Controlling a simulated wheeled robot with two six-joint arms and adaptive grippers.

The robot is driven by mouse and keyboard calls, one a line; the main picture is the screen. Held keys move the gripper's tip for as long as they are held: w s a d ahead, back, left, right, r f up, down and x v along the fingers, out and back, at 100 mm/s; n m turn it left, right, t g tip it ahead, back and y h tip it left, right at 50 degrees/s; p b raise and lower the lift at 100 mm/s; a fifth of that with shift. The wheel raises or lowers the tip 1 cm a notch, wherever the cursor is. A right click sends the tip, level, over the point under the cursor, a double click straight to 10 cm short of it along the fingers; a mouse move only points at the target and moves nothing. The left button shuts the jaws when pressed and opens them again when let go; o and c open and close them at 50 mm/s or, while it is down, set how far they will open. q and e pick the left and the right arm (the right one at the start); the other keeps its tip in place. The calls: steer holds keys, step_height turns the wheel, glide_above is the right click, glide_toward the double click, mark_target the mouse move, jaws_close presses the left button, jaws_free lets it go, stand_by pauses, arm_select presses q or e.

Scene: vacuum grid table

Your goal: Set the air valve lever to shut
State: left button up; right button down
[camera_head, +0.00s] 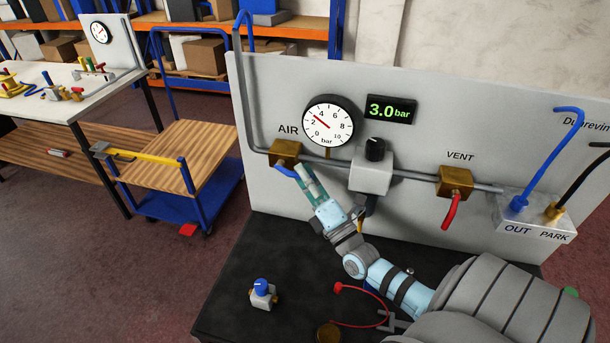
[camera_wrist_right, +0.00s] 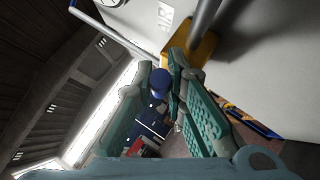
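The air valve (camera_head: 285,150) is a brass block on the grey pipe, under the AIR label at the panel's left. Its blue lever (camera_head: 284,170) shows below the block, slanting down to the right toward my fingers. My right gripper (camera_head: 305,175) is just right of the lever, fingers pointing up at the valve. In the wrist view the fingers (camera_wrist_right: 163,95) are apart, with the brass valve body (camera_wrist_right: 204,47) beyond the right fingertip. I cannot tell whether a finger touches the lever. My left gripper is not in view.
A gauge (camera_head: 328,122) and a 3.0 bar display (camera_head: 391,110) are above the pipe. A regulator (camera_head: 371,172) and a vent valve (camera_head: 455,182) with red lever are to the right. A small blue-knobbed valve (camera_head: 263,294) stands on the black bench top (camera_head: 285,250).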

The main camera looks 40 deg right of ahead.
steer(key=shift+f, duration=0.1)
stand_by(0.3)
steer(key=shift+f+m+t+h+b, duration=0.5)
steer(key=shift+m+b, duration=0.2)
steer(key=shift+b, duration=0.4)
steer(key=m+h+b, duration=0.1)
steer(key=f+m+t+h+b, duration=0.1)
steer(key=m+b, duration=0.1)
steer(key=f+m+h+b, duration=0.1)
steer(key=m+h, duration=0.1)
steer(key=shift+w+a+f+t, duration=0.1)
steer(key=shift+w+a+t, duration=0.1)
steer(key=shift+w+t, duration=0.1)
steer(key=shift+w+a+f+m+h+b, duration=0.1)
steer(key=shift+f+m+h+b, duration=0.05)
steer(key=shift+m+h+b, duration=0.75)
steer(key=shift+w+a+f+m+h+b, duration=0.15)
steer(key=shift+m+h+b, duration=0.45)
steer(key=shift+m+h, duration=0.55)
steer(key=shift+h, duration=0.25)
steer(key=c, duration=1.6)
jaws_free()
steer(key=shift+s+d, duration=0.1)
